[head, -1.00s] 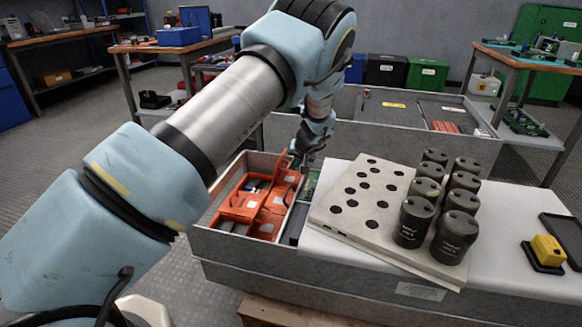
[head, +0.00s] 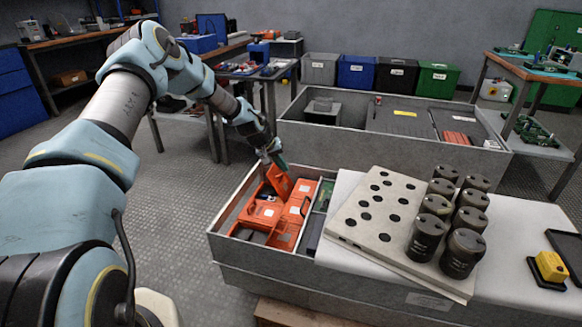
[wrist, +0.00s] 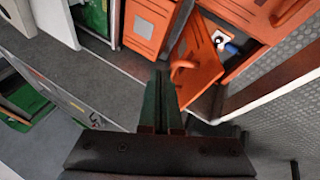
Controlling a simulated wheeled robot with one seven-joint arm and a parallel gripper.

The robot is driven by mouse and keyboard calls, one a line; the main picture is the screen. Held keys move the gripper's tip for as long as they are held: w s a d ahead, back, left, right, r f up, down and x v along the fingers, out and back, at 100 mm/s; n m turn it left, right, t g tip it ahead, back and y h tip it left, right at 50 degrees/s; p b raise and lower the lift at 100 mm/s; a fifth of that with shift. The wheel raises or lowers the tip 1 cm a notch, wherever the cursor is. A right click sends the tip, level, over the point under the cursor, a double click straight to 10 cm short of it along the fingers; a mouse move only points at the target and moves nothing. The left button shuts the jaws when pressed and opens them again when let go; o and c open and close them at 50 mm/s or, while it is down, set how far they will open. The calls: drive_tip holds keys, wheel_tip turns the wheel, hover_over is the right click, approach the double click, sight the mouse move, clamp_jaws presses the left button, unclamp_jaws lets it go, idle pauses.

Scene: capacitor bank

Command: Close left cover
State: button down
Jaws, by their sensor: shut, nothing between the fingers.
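Orange covers sit in the grey-walled bin (head: 232,222). One orange cover (head: 280,180) stands tilted up at the far end, right beside my gripper (head: 274,153). In the wrist view a tilted orange cover (wrist: 205,68) with a loop handle shows just ahead of my fingertips (wrist: 160,78). A gap beside it reveals a white and blue part inside. My gripper is shut and empty; I cannot tell whether it touches the cover. Another orange cover with a handle (head: 262,213) lies nearer in the bin. Flat orange covers (head: 285,235) lie to its right.
A pale perforated plate (head: 372,212) and several dark capacitors (head: 463,252) stand right of the bin. A narrow compartment with a green board (head: 323,196) lies between. A yellow block (head: 549,266) is far right. Floor left of the bin is clear.

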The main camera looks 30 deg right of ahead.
sight(275, 172)
drive_tip(key=w+a+h+b, duration=0.1)
drive_tip(key=w+a+f+g+h+b, duration=0.1)
drive_tip(key=w+a+f+n+g+h+b, duration=0.1)
drive_tip(key=b, duration=0.1)
drive_tip(key=shift+w+a+f, duration=0.25)
drive_tip(key=shift+w+a, duration=0.1)
drive_tip(key=shift+a, duration=0.05)
drive_tip(key=shift+w+a+f+b, duration=1.3)
drive_tip(key=shift+a+f+b, duration=0.1)
drive_tip(key=shift+f+b, duration=0.1)
